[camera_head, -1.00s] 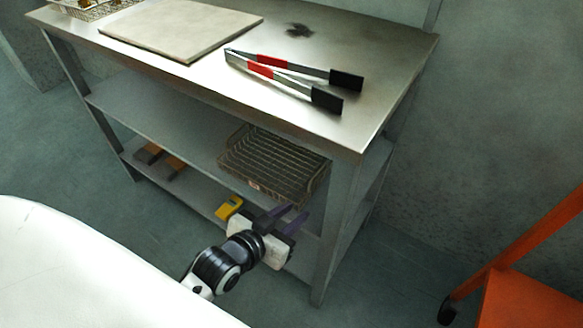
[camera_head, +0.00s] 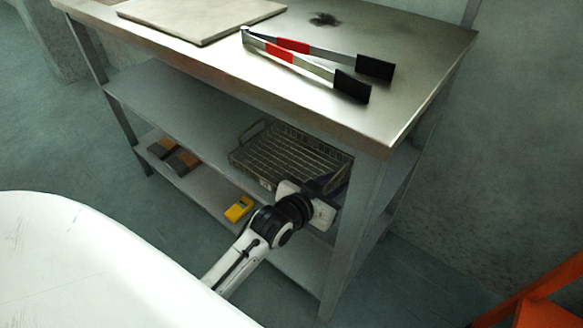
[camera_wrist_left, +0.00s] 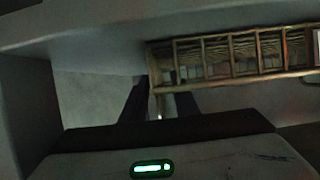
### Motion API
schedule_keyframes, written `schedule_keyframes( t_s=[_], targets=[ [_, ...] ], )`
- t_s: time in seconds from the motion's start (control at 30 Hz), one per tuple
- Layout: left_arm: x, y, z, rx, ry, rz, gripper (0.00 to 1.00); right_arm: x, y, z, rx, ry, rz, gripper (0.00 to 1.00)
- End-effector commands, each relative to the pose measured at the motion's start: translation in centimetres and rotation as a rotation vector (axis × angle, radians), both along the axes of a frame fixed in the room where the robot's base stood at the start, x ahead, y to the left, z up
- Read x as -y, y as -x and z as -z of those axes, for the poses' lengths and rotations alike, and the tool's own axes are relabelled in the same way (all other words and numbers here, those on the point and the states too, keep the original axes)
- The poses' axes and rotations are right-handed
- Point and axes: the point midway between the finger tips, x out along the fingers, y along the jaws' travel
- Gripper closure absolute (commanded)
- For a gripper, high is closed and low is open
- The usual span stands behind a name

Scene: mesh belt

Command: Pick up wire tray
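The wire tray (camera_head: 285,155) is a rectangular mesh basket on the middle shelf of a steel table. In the head view my left gripper (camera_head: 328,184) is at the tray's near right corner, its fingers dark and partly hidden by the wrist. The wrist view shows my left gripper (camera_wrist_left: 160,82) with two dark fingers spread apart. The end of the wire tray (camera_wrist_left: 235,60) shows between and beyond them, with a gap around it. I cannot tell whether a finger touches it. My right gripper is in neither view.
The table top (camera_head: 420,60) is close above the tray, and a table leg (camera_head: 352,235) stands just right of my gripper. Red and black tongs (camera_head: 310,62) and a board (camera_head: 200,15) lie on top. A yellow object (camera_head: 238,209) is on the lower shelf.

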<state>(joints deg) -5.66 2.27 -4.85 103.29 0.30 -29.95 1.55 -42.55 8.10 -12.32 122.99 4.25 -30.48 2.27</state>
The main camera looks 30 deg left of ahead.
Motion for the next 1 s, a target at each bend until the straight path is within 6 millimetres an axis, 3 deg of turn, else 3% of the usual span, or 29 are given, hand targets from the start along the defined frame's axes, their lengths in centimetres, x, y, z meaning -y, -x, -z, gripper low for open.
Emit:
schedule_keyframes(
  t_s=[0.33,0.5,0.87,1.0],
  targets=[
    [0.1,-0.9,0.4,-0.001,0.000,0.001,0.73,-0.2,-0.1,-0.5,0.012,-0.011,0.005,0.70],
    [0.1,-0.9,0.4,-0.001,0.001,0.001,1.00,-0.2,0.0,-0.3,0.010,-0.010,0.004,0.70],
    [0.1,-1.0,0.1,0.004,-0.002,0.001,1.00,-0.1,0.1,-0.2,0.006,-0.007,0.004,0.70],
    [0.1,-1.0,-1.4,0.006,-0.001,0.001,1.00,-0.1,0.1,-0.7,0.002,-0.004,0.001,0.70]
  ],
)
